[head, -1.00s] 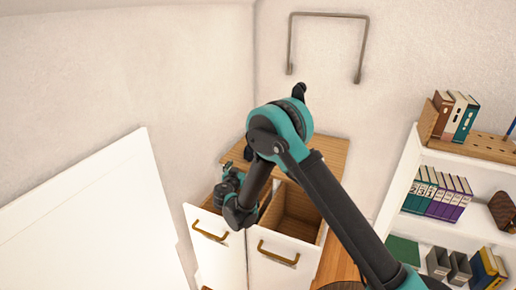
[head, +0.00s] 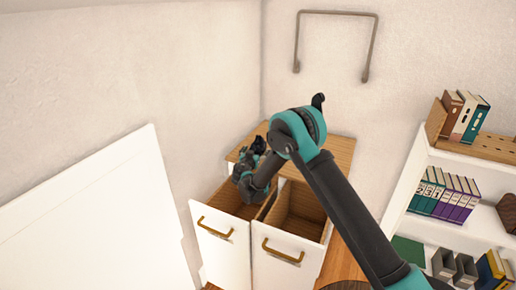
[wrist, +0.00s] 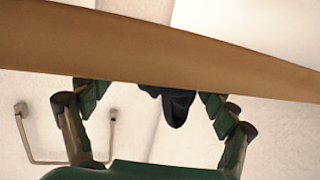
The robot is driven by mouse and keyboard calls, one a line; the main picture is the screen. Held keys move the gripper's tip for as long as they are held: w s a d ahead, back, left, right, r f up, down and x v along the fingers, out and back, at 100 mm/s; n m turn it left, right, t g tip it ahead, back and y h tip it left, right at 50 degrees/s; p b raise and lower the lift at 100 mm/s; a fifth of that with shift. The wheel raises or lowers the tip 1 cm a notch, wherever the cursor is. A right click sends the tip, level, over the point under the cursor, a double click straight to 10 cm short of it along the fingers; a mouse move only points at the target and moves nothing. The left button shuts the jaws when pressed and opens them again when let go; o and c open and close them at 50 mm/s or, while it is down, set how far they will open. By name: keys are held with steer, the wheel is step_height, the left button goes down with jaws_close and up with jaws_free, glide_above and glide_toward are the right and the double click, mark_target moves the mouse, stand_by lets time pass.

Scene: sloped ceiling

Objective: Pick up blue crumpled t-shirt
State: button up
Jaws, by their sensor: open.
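A dark blue-black crumpled thing (wrist: 177,108), which looks like the t-shirt, shows between my gripper's fingers in the wrist view, against the edge of a brown wooden board (wrist: 160,45). Part of it is hidden by the board. In the head view a small dark shape (head: 259,145) on the cabinet top (head: 325,149) may be the same thing. My gripper (wrist: 154,101) is open, with its fingers spread on either side of the dark thing and no visible contact. In the head view my gripper (head: 247,160) is at the cabinet top's left front, above the left drawer.
Two drawers stand pulled out, the left drawer (head: 213,247) below my gripper and the right drawer (head: 283,265) beside it. A white panel (head: 95,225) stands at left. A white shelf (head: 415,165) with books is at right. A metal wall bracket (head: 337,13) hangs above.

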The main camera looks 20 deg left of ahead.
steer(key=x, duration=0.3)
steer(key=shift+w, duration=0.15)
steer(key=c, duration=1.4)
